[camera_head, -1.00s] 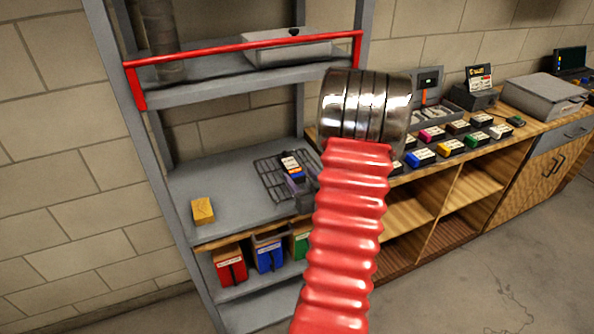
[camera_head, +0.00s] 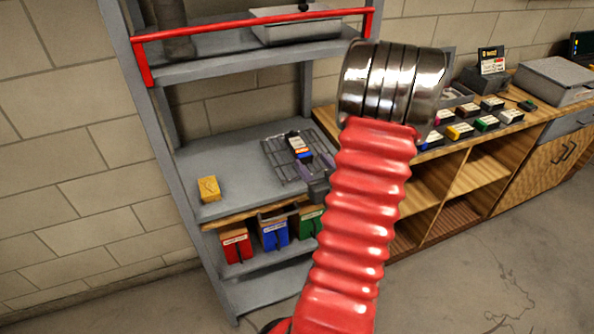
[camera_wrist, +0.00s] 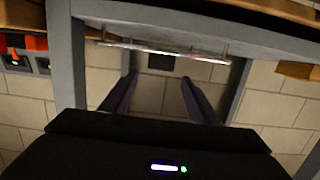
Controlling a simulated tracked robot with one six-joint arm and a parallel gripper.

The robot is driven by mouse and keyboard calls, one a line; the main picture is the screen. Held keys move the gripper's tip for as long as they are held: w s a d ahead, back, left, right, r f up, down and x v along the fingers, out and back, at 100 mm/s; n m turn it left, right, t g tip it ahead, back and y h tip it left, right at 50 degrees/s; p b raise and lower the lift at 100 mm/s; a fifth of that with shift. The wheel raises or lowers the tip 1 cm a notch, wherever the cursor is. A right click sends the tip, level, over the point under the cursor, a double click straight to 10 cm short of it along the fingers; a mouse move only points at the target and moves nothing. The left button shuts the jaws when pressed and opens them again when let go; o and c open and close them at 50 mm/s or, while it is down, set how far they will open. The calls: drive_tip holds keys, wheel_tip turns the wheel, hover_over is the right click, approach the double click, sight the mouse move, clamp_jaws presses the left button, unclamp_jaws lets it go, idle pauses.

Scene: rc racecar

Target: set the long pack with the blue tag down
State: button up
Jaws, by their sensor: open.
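The long pack with the blue tag (camera_head: 299,147) lies on the dark wire rack (camera_head: 275,160) on the middle shelf; its top shows white, orange and blue. In the wrist view, which is upside down, a dark block that looks like the pack's end (camera_wrist: 161,62) sits against the rack (camera_wrist: 205,53). My gripper (camera_head: 313,160) is just to the near right of the pack, low over the rack. Its two purple fingers also show in the wrist view (camera_wrist: 159,79), spread apart with nothing held between them. The pack's end lies beyond the fingertips. Exact finger clearance is unclear.
A yellow block (camera_head: 208,188) stands on the shelf (camera_head: 225,160) to the left. Red (camera_head: 236,246), blue (camera_head: 274,236) and green (camera_head: 310,222) bins sit below. The upper shelf (camera_head: 215,68) has a red rail. A wooden bench (camera_head: 470,150) with several packs stands right.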

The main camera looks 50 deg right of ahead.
drive_tip(key=shift+w+a+r, duration=0.15)
drive_tip(key=shift+w+r, duration=0.05)
drive_tip(key=shift+w, duration=0.3)
drive_tip(key=w+a+r, duration=0.1)
drive_tip(key=w+a, duration=0.1)
drive_tip(key=w+a+r+n+g+y, duration=0.1)
drive_tip(key=w+a+r, duration=0.1)
drive_tip(key=w+a+r+n+g, duration=0.1)
drive_tip(key=w+a, duration=0.1)
drive_tip(key=w, duration=0.1)
drive_tip(key=shift+w+r, duration=0.1)
drive_tip(key=shift+r, duration=0.1)
drive_tip(key=w+a+r+n+g+y, duration=0.1)
drive_tip(key=a+r, duration=0.2)
drive_tip(key=a, duration=0.3)
drive_tip(key=w+a+r+g+y, duration=0.1)
drive_tip(key=a+r, duration=0.2)
drive_tip(key=a, duration=0.4)
drive_tip(key=s+a+r+n+g+y, duration=0.1)
drive_tip(key=s+a+r+g+y, duration=0.1)
drive_tip(key=s+a, duration=0.5)
drive_tip(key=s+a+r+n+g+y, duration=0.2)
drive_tip(key=s+a, duration=0.5)
drive_tip(key=a, duration=1.1)
drive_tip(key=shift+a+y, duration=0.4)
drive_tip(key=shift+y, duration=0.3)
drive_tip(key=shift+r, duration=0.1)
drive_tip(key=shift+c, duration=0.2)
